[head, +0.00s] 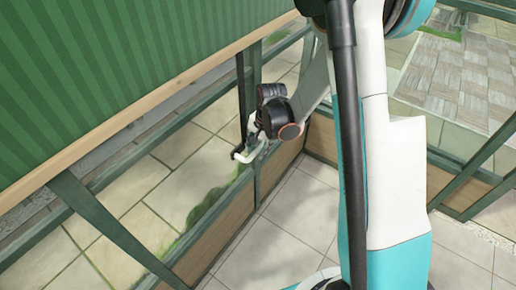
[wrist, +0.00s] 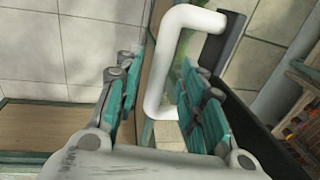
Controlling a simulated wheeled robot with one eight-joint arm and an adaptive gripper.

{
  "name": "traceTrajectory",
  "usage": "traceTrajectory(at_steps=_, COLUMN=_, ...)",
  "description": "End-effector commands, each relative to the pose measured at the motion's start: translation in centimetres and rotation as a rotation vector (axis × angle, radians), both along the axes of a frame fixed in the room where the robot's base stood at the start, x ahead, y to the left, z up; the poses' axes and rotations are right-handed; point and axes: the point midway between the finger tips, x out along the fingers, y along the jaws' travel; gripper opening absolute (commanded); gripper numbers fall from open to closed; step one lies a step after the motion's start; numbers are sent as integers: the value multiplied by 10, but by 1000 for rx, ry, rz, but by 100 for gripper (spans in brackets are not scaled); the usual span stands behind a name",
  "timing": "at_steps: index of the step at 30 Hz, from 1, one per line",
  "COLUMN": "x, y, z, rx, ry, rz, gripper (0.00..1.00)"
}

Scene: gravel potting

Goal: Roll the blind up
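The green striped blind (head: 130,70) hangs at the upper left in the head view, with a pale wooden bar (head: 150,98) along its lower edge. A white C-shaped handle (wrist: 157,70) stands in the middle of the wrist view, beside a dark frame member (wrist: 226,50). It also shows small in the head view (head: 254,153), below my wrist. My gripper (wrist: 161,76) is open, with teal finger pads on both sides of the handle. Gaps show between the pads and the handle. In the head view the fingers are too small and dark to make out.
Green frame posts and low wooden panels (head: 218,228) run below the blind, close to the handle. Paved ground lies beyond them. Tiled floor (head: 290,220) is open in front. Another frame corner stands at the right. A wooden shelf (wrist: 301,80) with items is at the wrist view's right edge.

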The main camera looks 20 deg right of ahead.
Motion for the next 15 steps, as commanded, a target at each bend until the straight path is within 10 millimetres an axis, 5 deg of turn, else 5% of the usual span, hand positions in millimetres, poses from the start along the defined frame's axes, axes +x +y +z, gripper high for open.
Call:
traceTrajectory(at_steps=7, x=0, y=0, z=0, rx=0, ry=0, rz=0, gripper=36)
traceTrajectory(at_steps=12, x=0, y=0, z=0, rx=0, ry=0, rz=0, gripper=0)
traceTrajectory(at_steps=15, x=0, y=0, z=0, rx=0, ry=0, rz=0, gripper=0)
